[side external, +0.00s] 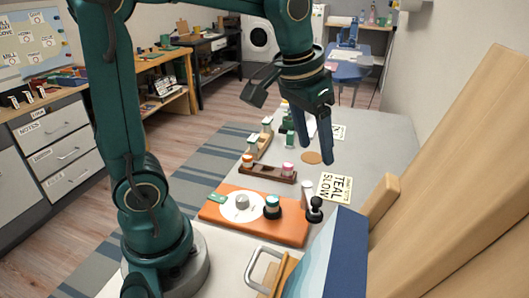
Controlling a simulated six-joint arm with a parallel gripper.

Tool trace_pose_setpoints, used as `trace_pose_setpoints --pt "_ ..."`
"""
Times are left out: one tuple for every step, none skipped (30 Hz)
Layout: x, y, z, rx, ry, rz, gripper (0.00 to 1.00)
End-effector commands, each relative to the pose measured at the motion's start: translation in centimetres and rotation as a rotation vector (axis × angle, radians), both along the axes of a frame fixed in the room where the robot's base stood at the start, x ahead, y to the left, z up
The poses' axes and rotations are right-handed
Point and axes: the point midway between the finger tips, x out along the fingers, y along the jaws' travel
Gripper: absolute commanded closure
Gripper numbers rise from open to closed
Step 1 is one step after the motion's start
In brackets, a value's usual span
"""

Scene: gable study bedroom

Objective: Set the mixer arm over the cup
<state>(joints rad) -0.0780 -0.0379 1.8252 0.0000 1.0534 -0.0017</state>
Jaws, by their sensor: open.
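My gripper (319,148) is open and empty, pointing down above the grey worktop, beyond the orange board (290,232). On the board a white round disc (228,213) carries a small grey cylinder (242,201), which may be the cup. To its right stands a dark jar with a teal and white top (272,206). A black knobbed piece (315,208) stands at the board's right edge, with a small whitish cylinder (306,188) just behind it. I cannot tell which piece is the mixer arm. A green tag (217,198) lies at the board's left.
A card reading TEAL SLOW (336,188) lies right of the board. A brown rack (267,173) with small jars and a tan disc (312,158) are behind. A blue panel (328,258) and metal handle (262,268) stand in front. Wooden beams (455,170) slope along the right.

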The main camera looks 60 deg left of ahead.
Motion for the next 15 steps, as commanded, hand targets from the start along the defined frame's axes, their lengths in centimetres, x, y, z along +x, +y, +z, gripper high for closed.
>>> trace_pose_setpoints --pt "1.2 0.4 -1.0 -0.003 0.037 0.011 0.36" --pt "1.8 0.6 -1.5 -0.004 0.056 0.017 0.36" --pt "2.6 0.9 -2.3 -0.008 0.082 0.025 0.36" --pt "3.1 1.2 -3.0 -0.009 0.102 0.031 0.36" --pt "3.6 1.4 -3.7 -0.011 0.119 0.036 0.36" --pt "4.1 1.7 -4.6 -0.014 0.143 0.043 0.36" --pt "4.5 1.9 -5.3 -0.016 0.16 0.048 0.36" --pt "4.8 2.1 -5.9 -0.019 0.177 0.053 0.36" --pt "5.1 2.3 -6.8 -0.022 0.199 0.059 0.36" --pt "5.2 2.5 -7.5 -0.023 0.215 0.063 0.36" --pt "5.4 2.6 -8.0 -0.025 0.228 0.067 0.36" --pt "5.4 2.7 -8.8 -0.028 0.246 0.071 0.36" --pt "5.4 2.8 -9.2 -0.03 0.258 0.072 0.36" --pt "5.3 2.9 -9.6 -0.031 0.268 0.075 0.36" --pt "5.2 2.9 -10.1 -0.033 0.282 0.077 0.36"
